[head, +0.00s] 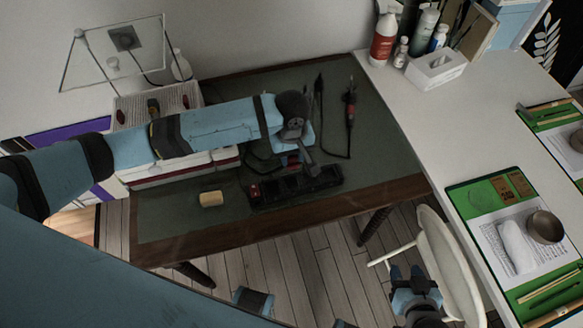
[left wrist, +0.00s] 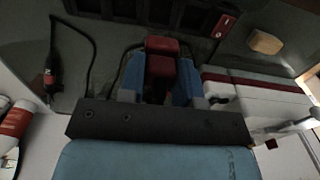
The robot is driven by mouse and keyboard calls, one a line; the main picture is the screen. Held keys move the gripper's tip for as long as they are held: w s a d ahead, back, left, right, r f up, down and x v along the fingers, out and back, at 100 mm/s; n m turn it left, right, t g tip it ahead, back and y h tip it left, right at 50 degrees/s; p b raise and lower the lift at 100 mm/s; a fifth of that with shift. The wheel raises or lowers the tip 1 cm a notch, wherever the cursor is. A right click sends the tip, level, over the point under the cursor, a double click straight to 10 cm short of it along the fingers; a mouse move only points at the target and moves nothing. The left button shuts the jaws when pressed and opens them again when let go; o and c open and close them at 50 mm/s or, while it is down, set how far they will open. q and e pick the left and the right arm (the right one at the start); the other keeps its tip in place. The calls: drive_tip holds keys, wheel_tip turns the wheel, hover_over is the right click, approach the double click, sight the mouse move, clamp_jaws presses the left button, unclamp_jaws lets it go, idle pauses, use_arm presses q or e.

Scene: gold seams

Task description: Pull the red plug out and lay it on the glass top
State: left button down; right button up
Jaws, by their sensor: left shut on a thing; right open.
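My left gripper (head: 291,163) reaches over the dark green desk mat, just behind a black power strip (head: 318,184). In the left wrist view its two blue fingers (left wrist: 160,82) are shut on the red plug (left wrist: 161,47), one on each side. The strip (left wrist: 198,18) lies just beyond the plug; I cannot tell whether the plug is seated in it. In the head view my arm mostly hides the plug. A clear glass pane (head: 95,62) with thin edges stands at the upper left, apparently the glass top. My right gripper (head: 415,280) is open and empty, low by the white chair.
A yellowish block (head: 211,199) lies left of the strip. A red-handled tool with a cable (head: 350,108) lies on the mat (head: 385,150). White boxes (head: 150,172) sit beneath my left arm. Bottles (head: 383,40) and a tissue box (head: 435,69) stand on the white counter (head: 440,125).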

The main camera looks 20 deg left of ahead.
use_arm(q)
wheel_tip(320, 180, up, 9)
drive_tip(key=shift+f, duration=0.2)
drive_tip(key=shift+r, duration=0.35)
wheel_tip(320, 180, up, 5)
drive_tip(key=p, duration=0.7)
drive_tip(key=shift+f, duration=0.15)
